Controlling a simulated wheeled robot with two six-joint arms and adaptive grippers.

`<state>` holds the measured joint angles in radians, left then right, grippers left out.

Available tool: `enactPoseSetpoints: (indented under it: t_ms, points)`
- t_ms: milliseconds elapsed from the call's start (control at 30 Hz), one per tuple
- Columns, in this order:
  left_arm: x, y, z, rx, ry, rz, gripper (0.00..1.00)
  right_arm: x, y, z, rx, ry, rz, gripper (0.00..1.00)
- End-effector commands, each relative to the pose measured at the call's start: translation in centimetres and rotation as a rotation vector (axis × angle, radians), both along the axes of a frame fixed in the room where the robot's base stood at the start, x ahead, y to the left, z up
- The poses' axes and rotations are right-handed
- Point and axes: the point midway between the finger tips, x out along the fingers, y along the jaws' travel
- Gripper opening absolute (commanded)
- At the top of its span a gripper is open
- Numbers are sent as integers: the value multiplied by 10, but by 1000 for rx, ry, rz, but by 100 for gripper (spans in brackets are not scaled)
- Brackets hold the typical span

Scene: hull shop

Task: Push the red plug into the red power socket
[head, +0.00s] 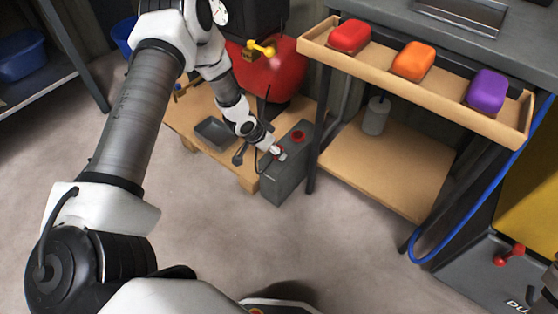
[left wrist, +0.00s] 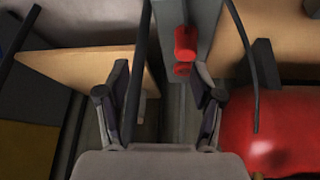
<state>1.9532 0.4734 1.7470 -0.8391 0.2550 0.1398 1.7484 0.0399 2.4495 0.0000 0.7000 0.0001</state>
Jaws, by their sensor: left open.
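A grey box (head: 282,182) stands at the right end of a low wooden bench in the head view. A red round fitting (head: 298,136) sits on its top. A second red part (head: 277,150) shows beside my left gripper (head: 276,152). In the left wrist view a red cylinder (left wrist: 185,42) is on the grey box (left wrist: 203,18), with a smaller red part (left wrist: 182,69) just below it. I cannot tell which is plug and which is socket. A grey part of my right gripper (head: 548,284) shows at the edge.
A grey tray (head: 214,132) and dark cables lie on the bench (head: 190,113). A red tank (head: 285,70) stands behind. A shelf (head: 375,170) with a grey bottle (head: 376,116) is to the right, below a wooden tray (head: 440,85) of coloured blocks. Floor in front is clear.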

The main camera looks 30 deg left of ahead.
Motion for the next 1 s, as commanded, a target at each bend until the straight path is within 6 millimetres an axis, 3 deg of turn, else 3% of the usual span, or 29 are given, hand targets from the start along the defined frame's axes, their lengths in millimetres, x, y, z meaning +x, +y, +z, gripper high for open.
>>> enactPoseSetpoints:
  t_ms: [33,100,433,667,1000]
  points:
    - [11,14,-21,19,-23,-4,67,0,0,-28,0,-1,0,0]
    - [19,26,-22,38,-39,-12,67,0,0,-34,0,-1,0,0]
    - [23,31,-15,49,-45,-17,67,1,0,-30,0,-2,0,0]
    - [33,28,-38,50,-44,-20,67,0,0,-45,0,-1,0,0]
    - [36,27,-40,48,-45,-17,67,0,0,-46,0,-1,0,0]
